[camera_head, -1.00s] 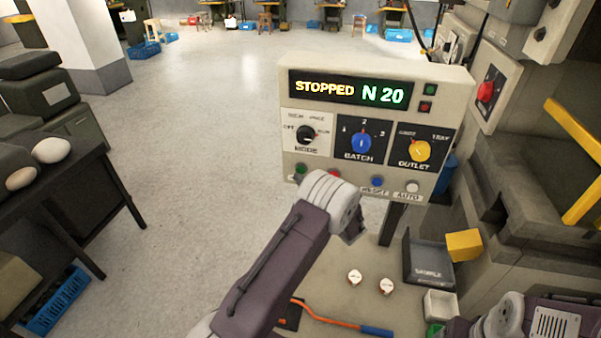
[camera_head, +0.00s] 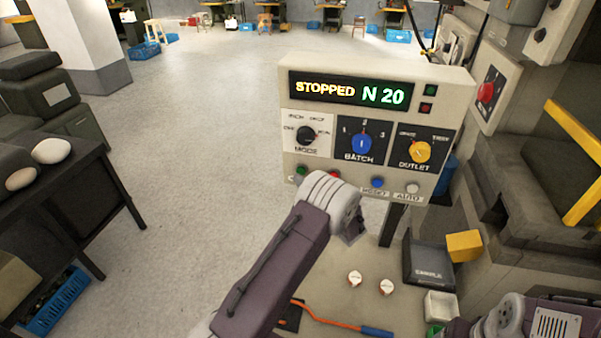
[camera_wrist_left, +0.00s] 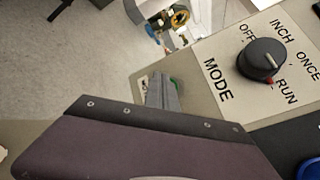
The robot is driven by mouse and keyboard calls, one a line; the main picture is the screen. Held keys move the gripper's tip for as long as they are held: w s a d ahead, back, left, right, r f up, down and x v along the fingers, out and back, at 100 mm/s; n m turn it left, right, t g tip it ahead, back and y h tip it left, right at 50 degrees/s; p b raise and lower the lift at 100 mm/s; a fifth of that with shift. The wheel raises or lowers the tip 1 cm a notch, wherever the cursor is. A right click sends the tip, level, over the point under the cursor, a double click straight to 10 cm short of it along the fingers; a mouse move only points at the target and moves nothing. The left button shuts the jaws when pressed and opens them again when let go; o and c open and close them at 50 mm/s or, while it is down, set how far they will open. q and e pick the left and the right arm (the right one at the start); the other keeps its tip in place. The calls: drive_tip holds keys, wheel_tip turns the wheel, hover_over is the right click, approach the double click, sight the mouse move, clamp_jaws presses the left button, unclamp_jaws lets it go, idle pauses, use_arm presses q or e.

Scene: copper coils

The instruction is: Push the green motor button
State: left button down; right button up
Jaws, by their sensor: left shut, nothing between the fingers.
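The green button (camera_head: 300,170) is at the lower left of the beige control panel (camera_head: 460,78), partly hidden by my left arm. Its label is mostly covered. In the left wrist view a sliver of the green button (camera_wrist_left: 175,84) shows just beyond my left gripper (camera_wrist_left: 162,92). The gripper is shut and empty, with its tip close to the button; I cannot tell whether they touch. In the head view my left wrist hides the fingers. The panel display (camera_head: 350,91) reads STOPPED N 20. My right gripper is out of view.
The black MODE knob (camera_wrist_left: 262,60) points at RUN. A red button (camera_head: 333,174), a blue button (camera_head: 377,182) and a white button (camera_head: 412,187) share the lower row. Two small round pieces, an orange-and-blue tool (camera_head: 375,331) and a SAMPLE tray (camera_head: 407,262) lie below.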

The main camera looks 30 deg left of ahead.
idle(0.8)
use_arm(q)
drive_tip(key=shift+w+a+b, duration=0.1)
drive_tip(key=shift+w+b, duration=0.3)
drive_tip(key=shift+b, duration=0.05)
drive_tip(key=shift+w+a+b, duration=0.1)
drive_tip(key=shift+w+b, duration=0.3)
drive_tip(key=shift+w, duration=0.05)
idle(0.5)
drive_tip(key=shift+s, duration=0.1)
drive_tip(key=shift+s+d, duration=0.2)
drive_tip(key=shift+s, duration=0.55)
